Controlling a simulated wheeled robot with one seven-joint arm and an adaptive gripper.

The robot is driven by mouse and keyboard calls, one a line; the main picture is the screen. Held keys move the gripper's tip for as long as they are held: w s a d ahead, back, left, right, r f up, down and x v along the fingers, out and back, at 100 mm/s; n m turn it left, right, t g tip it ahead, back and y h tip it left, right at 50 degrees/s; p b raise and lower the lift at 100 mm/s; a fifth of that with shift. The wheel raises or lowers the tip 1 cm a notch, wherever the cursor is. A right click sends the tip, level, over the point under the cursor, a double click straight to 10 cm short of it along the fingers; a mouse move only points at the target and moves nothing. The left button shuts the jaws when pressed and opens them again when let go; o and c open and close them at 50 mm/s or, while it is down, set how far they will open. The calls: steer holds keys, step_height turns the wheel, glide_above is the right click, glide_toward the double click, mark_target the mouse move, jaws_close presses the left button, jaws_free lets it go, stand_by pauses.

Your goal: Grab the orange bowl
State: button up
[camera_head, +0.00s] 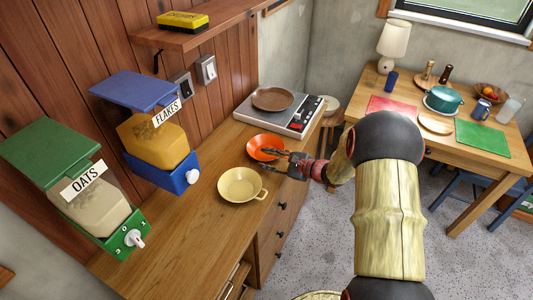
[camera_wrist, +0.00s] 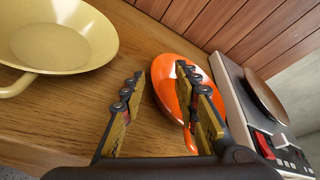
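The orange bowl (camera_head: 262,142) sits on the wooden counter, between the yellow bowl and the hob. It also shows in the wrist view (camera_wrist: 164,72), partly hidden by one finger. My gripper (camera_head: 272,161) reaches in from the right, at the bowl's near right side. In the wrist view my gripper (camera_wrist: 155,80) has its fingers spread. The right finger overlaps the bowl and the left finger is over bare wood, with the bowl's near rim between them in the picture. I cannot tell whether either finger touches it.
A yellow handled bowl (camera_head: 238,187) stands close by on the counter (camera_head: 180,235). A hob (camera_head: 297,122) with a brown pan (camera_head: 272,98) is behind. Flakes (camera_head: 155,140) and oats (camera_head: 95,200) dispensers hang at left. A laid table (camera_head: 383,88) stands at right.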

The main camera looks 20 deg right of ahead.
steer(key=b+x, duration=0.1)
steer(key=x, duration=0.4)
steer(key=shift+s+a+f+b, duration=0.1)
steer(key=shift+b, duration=0.25)
steer(key=shift+c, duration=0.5)
jaws_close()
